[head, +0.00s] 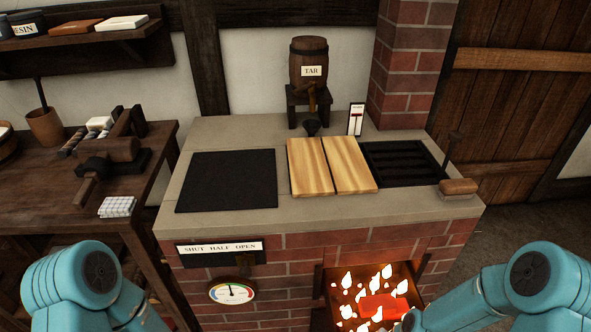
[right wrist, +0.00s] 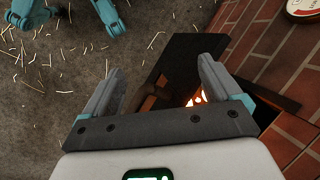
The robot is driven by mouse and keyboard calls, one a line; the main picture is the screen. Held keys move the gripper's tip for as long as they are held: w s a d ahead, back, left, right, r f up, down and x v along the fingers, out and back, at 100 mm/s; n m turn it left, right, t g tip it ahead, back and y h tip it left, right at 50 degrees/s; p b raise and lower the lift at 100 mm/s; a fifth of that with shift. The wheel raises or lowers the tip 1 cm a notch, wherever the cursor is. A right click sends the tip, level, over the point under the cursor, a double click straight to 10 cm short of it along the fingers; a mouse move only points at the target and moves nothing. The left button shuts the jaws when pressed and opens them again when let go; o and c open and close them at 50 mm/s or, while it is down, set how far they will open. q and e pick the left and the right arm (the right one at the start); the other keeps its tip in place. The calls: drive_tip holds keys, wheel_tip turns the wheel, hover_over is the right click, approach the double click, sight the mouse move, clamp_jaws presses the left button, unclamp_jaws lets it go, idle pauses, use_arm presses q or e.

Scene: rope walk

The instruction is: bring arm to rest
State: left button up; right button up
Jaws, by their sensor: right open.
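My right gripper (right wrist: 160,80) is open in the right wrist view, its two grey fingers well apart with nothing held between them. It points down beside the brick stove, near the dark open door (right wrist: 182,68) of the firebox. In the head view my right arm comes in at the lower right in front of the stove, and its gripper is out of frame. My left arm shows at the lower left in the head view. Its gripper is out of frame.
The firebox (head: 372,300) is open with flames and a glowing red block inside. The stove top bears a black plate (head: 228,180), wooden boards (head: 331,166), a black grate (head: 402,162) and a brush (head: 458,187). A tool-laden workbench (head: 60,195) stands left. Straw litters the floor (right wrist: 60,100).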

drive_tip(key=s+a+f+n, duration=0.2)
drive_tip(key=s+a+n, duration=0.45)
drive_tip(key=s, duration=0.25)
wheel_tip(320, 180, down, 10)
drive_tip(key=r+b, duration=0.1)
drive_tip(key=b, duration=0.9)
wheel_tip(320, 180, up, 13)
drive_tip(key=p, duration=1.3)
drive_tip(key=shift+w+d, duration=0.15)
drive_tip(key=shift+w, duration=0.25)
